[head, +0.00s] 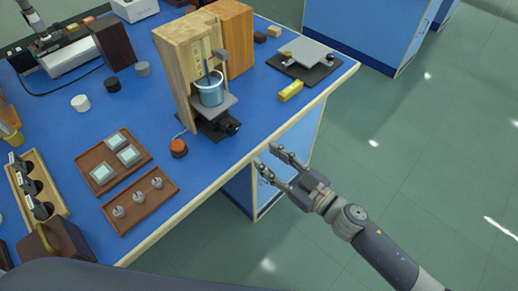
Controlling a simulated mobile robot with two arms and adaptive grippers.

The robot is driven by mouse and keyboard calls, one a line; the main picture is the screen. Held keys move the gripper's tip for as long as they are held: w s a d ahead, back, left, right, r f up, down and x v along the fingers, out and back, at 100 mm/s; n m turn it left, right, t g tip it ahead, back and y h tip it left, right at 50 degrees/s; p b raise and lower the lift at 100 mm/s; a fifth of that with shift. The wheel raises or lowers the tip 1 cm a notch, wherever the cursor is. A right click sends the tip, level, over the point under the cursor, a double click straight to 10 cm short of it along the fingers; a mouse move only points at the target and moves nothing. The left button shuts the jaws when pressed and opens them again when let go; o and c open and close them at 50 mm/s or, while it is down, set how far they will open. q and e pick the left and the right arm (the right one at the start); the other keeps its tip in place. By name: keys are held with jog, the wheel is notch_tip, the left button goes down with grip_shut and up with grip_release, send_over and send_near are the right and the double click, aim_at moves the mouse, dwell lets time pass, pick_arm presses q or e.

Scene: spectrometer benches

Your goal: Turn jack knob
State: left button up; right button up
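A small lab jack stands near the front edge of the blue bench, with a grey top plate (228,102) and a dark base. Its black knob (234,127) sticks out on the right, toward the bench edge. A light-blue beaker (210,94) stands on the plate below a wooden housing (178,58), with a thin dark rod reaching into it. My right gripper (266,156) is open and empty, with its fingers pointing up-left. It appears just off the bench's front edge, below and right of the knob and apart from it.
An orange-topped button (178,147) sits left of the jack. Wooden trays (160,200) with small parts lie front left. A yellow block (291,91) and a dark stage (322,67) are to the right. Open floor lies beyond the bench edge.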

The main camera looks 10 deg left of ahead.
jog(key=shift+s+d, duration=0.15)
jog(key=shift+d, duration=0.1)
